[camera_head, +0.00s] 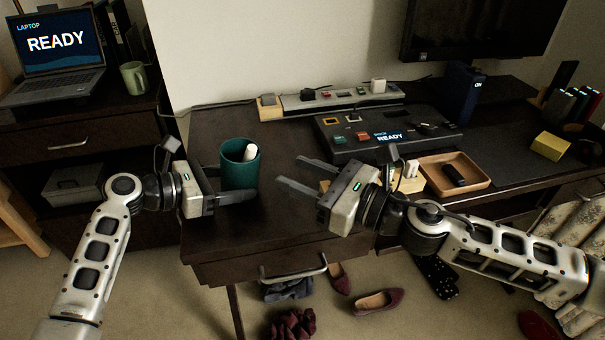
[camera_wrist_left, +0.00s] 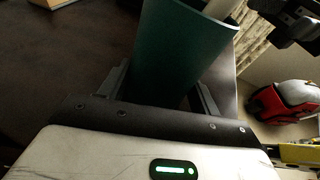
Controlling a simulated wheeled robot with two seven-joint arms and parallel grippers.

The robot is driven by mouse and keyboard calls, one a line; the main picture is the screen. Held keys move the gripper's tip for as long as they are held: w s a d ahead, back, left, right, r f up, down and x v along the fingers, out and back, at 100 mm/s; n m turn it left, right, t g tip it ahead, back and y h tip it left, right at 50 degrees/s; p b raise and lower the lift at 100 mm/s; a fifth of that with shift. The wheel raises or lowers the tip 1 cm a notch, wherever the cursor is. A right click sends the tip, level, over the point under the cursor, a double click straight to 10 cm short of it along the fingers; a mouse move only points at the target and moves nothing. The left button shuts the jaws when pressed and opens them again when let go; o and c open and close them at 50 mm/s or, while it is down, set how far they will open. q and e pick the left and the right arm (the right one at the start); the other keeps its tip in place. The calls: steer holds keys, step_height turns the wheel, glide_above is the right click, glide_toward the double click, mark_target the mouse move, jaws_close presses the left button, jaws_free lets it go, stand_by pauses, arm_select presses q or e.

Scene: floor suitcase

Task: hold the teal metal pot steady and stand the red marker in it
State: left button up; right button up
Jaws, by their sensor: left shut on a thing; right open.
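The teal metal pot (camera_head: 236,176) stands upright near the front left of the dark desk. A pale cylindrical thing (camera_head: 250,152) leans inside it and shows above the far rim. My left gripper (camera_head: 238,190) is shut on the pot, one finger along its near side. In the left wrist view the teal wall (camera_wrist_left: 180,50) sits between the fingers, with the pale thing (camera_wrist_left: 220,8) at its mouth. My right gripper (camera_head: 291,173) is open and empty, right of the pot and apart from it. I cannot make out a red marker in either view.
A control panel (camera_head: 345,152) and power strip (camera_head: 300,101) lie behind. A wooden tray (camera_head: 478,168) holding a dark object (camera_head: 454,175) is at right, beside a light wooden block (camera_head: 411,182) partly hidden by my right arm. Shoes (camera_head: 376,302) lie on the floor.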

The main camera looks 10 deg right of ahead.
stand_by(0.4)
arm_select(q)
steer(key=o, duration=0.8)
steer(key=shift+o, duration=0.2)
steer(key=shift+a, duration=0.1)
